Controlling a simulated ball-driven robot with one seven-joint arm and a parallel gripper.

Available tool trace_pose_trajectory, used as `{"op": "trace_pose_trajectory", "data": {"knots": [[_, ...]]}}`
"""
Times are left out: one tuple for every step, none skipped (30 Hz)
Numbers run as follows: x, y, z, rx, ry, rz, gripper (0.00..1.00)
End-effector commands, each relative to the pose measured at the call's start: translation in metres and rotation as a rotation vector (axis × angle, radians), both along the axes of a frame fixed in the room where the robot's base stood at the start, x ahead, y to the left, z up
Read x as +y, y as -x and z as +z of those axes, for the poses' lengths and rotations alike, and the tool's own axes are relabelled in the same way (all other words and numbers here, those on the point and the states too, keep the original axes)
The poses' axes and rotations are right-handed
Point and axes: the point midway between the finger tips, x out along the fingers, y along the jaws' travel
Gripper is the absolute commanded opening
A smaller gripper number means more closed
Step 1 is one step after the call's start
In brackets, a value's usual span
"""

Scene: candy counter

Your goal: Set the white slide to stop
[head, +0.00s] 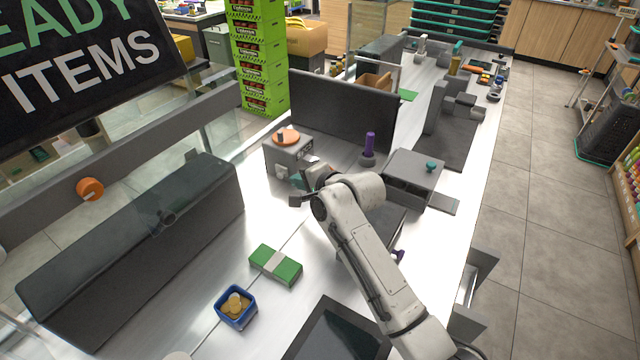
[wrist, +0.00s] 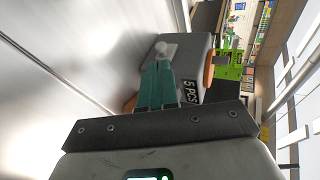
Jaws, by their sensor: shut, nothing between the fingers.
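A grey box (head: 297,153) with an orange disc (head: 286,136) on top stands on the metal counter, left of centre in the head view. A small whitish slide piece (head: 281,172) sticks out low on its near face. In the wrist view the box (wrist: 195,45) carries a "5 PCS" label, and the light grey slide piece (wrist: 165,48) lies just beyond my fingertips. My gripper (head: 297,178) has teal fingers, pressed together and empty, close in front of the box; they also show in the wrist view (wrist: 163,68). I cannot tell whether they touch the slide. Stop markings are not visible.
A purple-handled tool (head: 369,146) stands right of the box, and a grey unit with a teal knob (head: 431,167) is farther right. A green block (head: 275,264) and a blue tray of coins (head: 235,322) lie nearer. Bare counter lies left of the box.

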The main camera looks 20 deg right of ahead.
Motion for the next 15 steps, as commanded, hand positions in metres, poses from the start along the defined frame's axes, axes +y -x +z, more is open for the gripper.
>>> {"op": "trace_pose_trajectory", "data": {"knots": [[-0.003, 0.006, 0.003, -0.003, -0.001, -0.001, 0.00], [-0.004, 0.010, 0.005, -0.003, -0.003, -0.002, 0.00], [-0.007, 0.015, 0.008, -0.003, -0.002, -0.003, 0.00], [-0.008, 0.020, 0.010, -0.003, -0.002, -0.003, 0.00], [-0.009, 0.024, 0.012, -0.003, -0.002, -0.003, 0.00], [-0.011, 0.029, 0.015, -0.003, -0.003, -0.002, 0.00], [-0.012, 0.033, 0.017, -0.004, -0.002, -0.001, 0.00], [-0.014, 0.037, 0.019, -0.003, -0.001, -0.001, 0.00], [-0.016, 0.042, 0.022, -0.003, -0.001, -0.002, 0.00], [-0.017, 0.045, 0.023, -0.003, -0.001, -0.002, 0.00], [-0.018, 0.048, 0.025, -0.004, -0.001, -0.001, 0.00], [-0.019, 0.051, 0.027, -0.002, 0.000, -0.001, 0.00], [-0.019, 0.054, 0.028, -0.002, 0.000, -0.001, 0.00], [-0.020, 0.056, 0.029, -0.002, -0.001, -0.001, 0.00], [-0.021, 0.058, 0.031, -0.002, 0.000, -0.001, 0.00]]}}
